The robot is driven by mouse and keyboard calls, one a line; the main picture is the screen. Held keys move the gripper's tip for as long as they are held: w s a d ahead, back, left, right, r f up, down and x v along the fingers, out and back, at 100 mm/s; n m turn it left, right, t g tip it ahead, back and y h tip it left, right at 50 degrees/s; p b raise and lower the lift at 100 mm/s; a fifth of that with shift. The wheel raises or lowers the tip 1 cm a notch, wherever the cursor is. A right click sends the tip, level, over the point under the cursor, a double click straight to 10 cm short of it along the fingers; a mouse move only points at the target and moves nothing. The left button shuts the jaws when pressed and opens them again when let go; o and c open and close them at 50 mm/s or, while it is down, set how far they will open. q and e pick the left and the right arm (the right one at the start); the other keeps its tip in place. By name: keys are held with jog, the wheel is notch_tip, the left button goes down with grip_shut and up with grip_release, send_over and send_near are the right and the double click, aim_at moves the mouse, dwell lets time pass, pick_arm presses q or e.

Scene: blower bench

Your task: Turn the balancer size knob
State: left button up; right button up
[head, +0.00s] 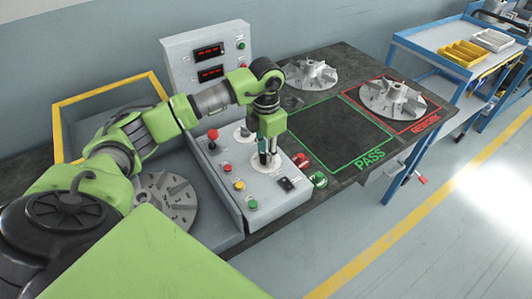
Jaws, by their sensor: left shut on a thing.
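The balancer's grey control console (270,193) stands at the middle of the bench. My left gripper (265,160) points straight down onto its sloped top. The fingers are shut on the size knob, which they mostly hide. A pale round dial plate shows around the fingertips. A second pale dial (243,134) lies just behind and left of the gripper. My right gripper is not in view.
A red-topped lever (213,135) and several coloured buttons surround the gripper. An upright display panel (205,60) stands behind. A bladed rotor (392,100) sits in the red REWORK square, another (312,74) further back. The green PASS square (340,134) is empty.

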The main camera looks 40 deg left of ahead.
pick_arm(q)
jog(key=o, duration=1.1)
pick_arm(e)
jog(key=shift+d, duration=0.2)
pick_arm(q)
notch_tip(320, 180, up, 12)
